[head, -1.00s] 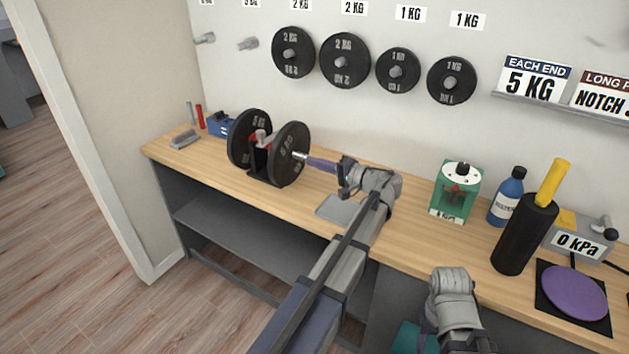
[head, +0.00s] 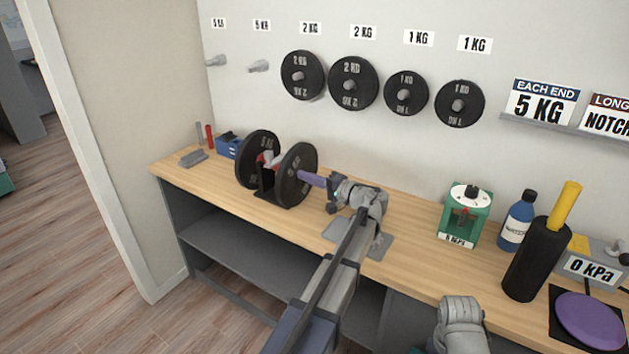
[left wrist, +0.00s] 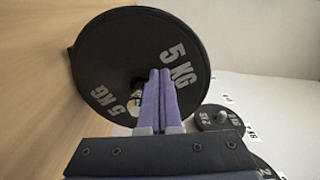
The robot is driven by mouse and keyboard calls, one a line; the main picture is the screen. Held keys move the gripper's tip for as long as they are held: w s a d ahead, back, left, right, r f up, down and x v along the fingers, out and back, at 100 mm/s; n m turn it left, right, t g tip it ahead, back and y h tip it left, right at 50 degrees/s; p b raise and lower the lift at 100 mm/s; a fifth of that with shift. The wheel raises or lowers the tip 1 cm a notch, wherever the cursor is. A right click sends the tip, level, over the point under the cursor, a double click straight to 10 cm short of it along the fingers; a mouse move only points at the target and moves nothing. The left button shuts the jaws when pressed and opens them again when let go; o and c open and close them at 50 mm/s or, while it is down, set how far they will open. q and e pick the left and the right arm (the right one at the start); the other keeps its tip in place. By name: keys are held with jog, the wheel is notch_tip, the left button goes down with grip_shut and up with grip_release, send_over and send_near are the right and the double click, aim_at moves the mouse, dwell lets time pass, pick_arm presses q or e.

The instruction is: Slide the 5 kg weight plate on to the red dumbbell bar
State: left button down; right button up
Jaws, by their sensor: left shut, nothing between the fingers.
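The red dumbbell bar (head: 267,159) rests in a black stand (head: 270,198) on the bench. A black 5 kg weight plate (head: 292,186) is at its right end, and another 5 kg plate (head: 249,170) is at its left end. My left gripper (head: 305,177) is shut and empty, its purple fingers pointing at the outer face of the right plate. In the left wrist view the fingertips (left wrist: 160,73) overlap the plate (left wrist: 110,55) near its centre hole and partly hide it. I cannot tell whether they touch. My right gripper is out of view.
Two 2 kg plates (head: 353,84) and two 1 kg plates (head: 459,104) hang on the wall; two pegs (head: 258,67) are bare. A green device (head: 465,213), blue bottle (head: 516,222) and black cylinder (head: 530,262) stand to the right. My right arm (head: 462,325) is at the bottom.

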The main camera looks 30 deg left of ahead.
pick_arm(q)
jog(key=shift+a, duration=0.3)
jog(key=shift+a, duration=0.3)
dwell(0.3)
jog(key=d, duration=1)
jog(key=shift+s+d, duration=0.4)
jog(key=shift+s, duration=0.05)
jog(key=s+d+r+m+g+h+p, duration=0.2)
jog(key=s+d+m+h+p, duration=0.2)
jog(key=s+d+h+p, duration=1.2)
jog(key=s+d+p, duration=0.7)
jog(key=s+d, duration=0.3)
jog(key=d, duration=0.1)
jog(key=shift+s+m+h+p, duration=0.2)
jog(key=shift+m+h+p, duration=0.1)
jog(key=shift+h+p, duration=0.1)
